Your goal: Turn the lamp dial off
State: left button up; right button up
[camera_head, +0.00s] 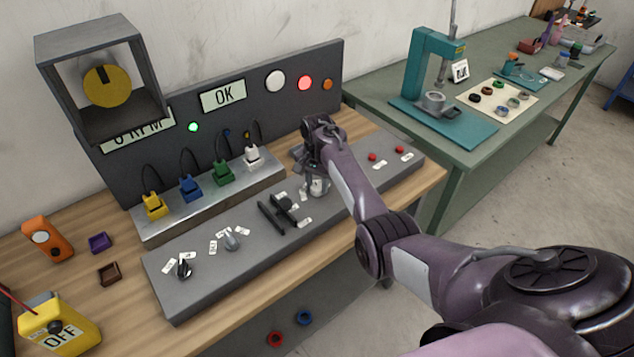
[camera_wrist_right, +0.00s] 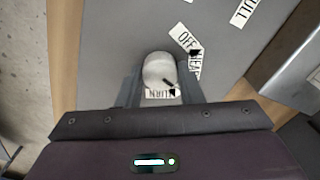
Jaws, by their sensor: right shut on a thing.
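A pale grey dial (camera_head: 319,186) stands on the sloping grey control panel, right of its middle. My right gripper (camera_head: 312,184) reaches down to it and partly hides it. In the right wrist view, the dial (camera_wrist_right: 158,72) sits between the two fingers of my right gripper (camera_wrist_right: 159,84), which is shut on it. A label (camera_wrist_right: 184,38) reading OFF lies up and right of the dial. Other labels lie at its right and just below it, partly hidden. I cannot tell for sure which way the dial points. My left gripper is not in view.
Two more knobs (camera_head: 183,267) (camera_head: 231,241), dark sliders (camera_head: 278,212) and red buttons (camera_head: 372,156) share the panel. Colored plugs (camera_head: 222,173) stand behind. A display (camera_head: 223,96) reads OK, near a lit green lamp (camera_head: 193,127) and a lit red lamp (camera_head: 305,83).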

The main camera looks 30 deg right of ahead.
jog(key=n+p, duration=0.2)
jog(key=n, duration=0.2)
jog(key=shift+r, duration=0.15)
jog(key=n+p, duration=0.1)
jog(key=n, duration=0.3)
jog(key=shift+n, duration=0.3)
jog(key=n, duration=0.4)
jog(key=shift+n+p, duration=0.3)
jog(key=shift+p, duration=0.05)
jog(key=shift+n, duration=2)
jog(key=shift+w, duration=0.1)
jog(key=o, duration=1)
jog(key=shift+c, duration=0.2)
